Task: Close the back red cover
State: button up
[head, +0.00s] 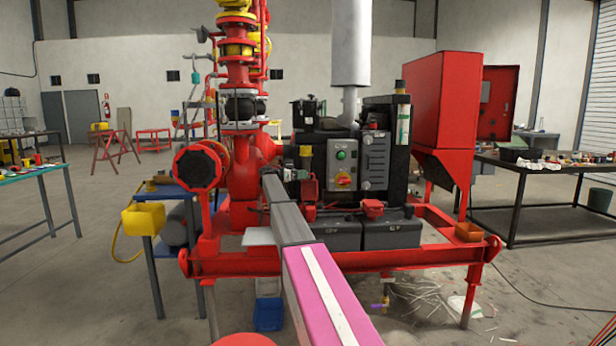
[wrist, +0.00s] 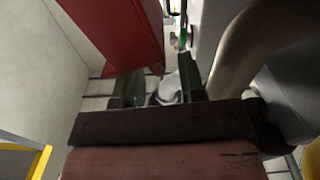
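Two small red covers show in the head view among the dark boxes at the front of the skid. One red cover (head: 309,189) stands upright, left of the grey control panel. The other red cover (head: 372,208) sits lower and to the right, over the right dark box. I cannot tell for sure which is the back one. My gripper (wrist: 162,91) shows in the wrist view with its two fingers apart. A pale rounded thing shows between or beyond them; I see no grip on it. In the head view my arm reaches toward the skid, and I cannot make out the gripper.
The red skid frame (head: 345,262) crosses in front. A control panel (head: 343,163), a red hopper (head: 440,115) and a red valve column (head: 240,105) rise above it. Workbenches stand left and right (head: 540,165). In the wrist view a red panel (wrist: 122,35) is near the fingers.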

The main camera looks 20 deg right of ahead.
jog(key=shift+x, duration=1.25)
grip_shut()
jog(key=shift+s, duration=0.1)
